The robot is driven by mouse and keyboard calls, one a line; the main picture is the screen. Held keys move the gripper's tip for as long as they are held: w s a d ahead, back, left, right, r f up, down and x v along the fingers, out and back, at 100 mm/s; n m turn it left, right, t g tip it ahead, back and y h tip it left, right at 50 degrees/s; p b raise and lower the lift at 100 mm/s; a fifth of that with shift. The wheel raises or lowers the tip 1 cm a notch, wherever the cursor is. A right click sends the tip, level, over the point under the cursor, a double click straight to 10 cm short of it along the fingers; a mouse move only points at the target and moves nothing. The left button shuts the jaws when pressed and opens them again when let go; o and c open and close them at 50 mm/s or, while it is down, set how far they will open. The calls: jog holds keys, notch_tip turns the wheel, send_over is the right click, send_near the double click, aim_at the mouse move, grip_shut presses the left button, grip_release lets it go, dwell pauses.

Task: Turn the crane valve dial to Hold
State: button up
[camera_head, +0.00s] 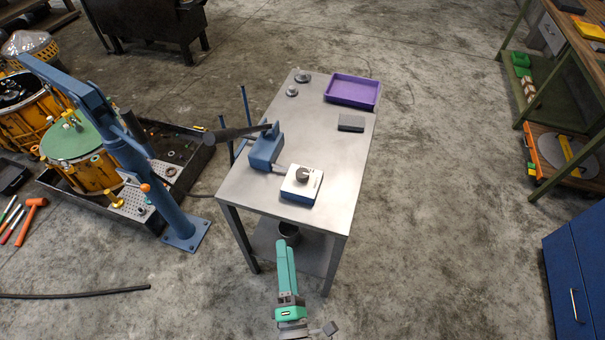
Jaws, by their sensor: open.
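The crane valve is a small white-topped box with a blue base (301,187) near the front of the metal table. Its dark round dial (302,175) sits on top. The dial's markings are too small to read, so I cannot tell its setting. A blue hand pump (265,150) with a long dark lever stands beside the box, joined to it by a short fitting. My teal arm is in front of the table, and my gripper (330,328) shows only partly at the bottom edge. It is open, low and well apart from the dial.
The metal table (266,193) also bears a purple tray (352,91), a dark grey block (351,123) and small round metal parts at the back. A blue crane (172,205) stands left. A blue cabinet (578,265) is at right. The floor between is clear.

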jog(key=w+d+n, duration=0.2)
jog(key=w+n, duration=0.7)
jog(key=n+g, duration=0.2)
jog(key=n, duration=0.5)
send_near(304, 180)
jog(key=shift+w+a+f, duration=0.1)
jog(key=shift+w+f, duration=0.05)
jog(key=shift+w, duration=0.25)
jog(key=shift+w+a+f, duration=0.1)
jog(key=shift+w, duration=0.35)
jog(key=w, duration=0.3)
jog(key=w+a, duration=0.1)
jog(key=w, duration=0.6)
jog(key=shift+w+a, duration=0.2)
jog(key=shift+a, duration=0.15)
jog(key=c, duration=1)
jog(key=shift+c, duration=0.2)
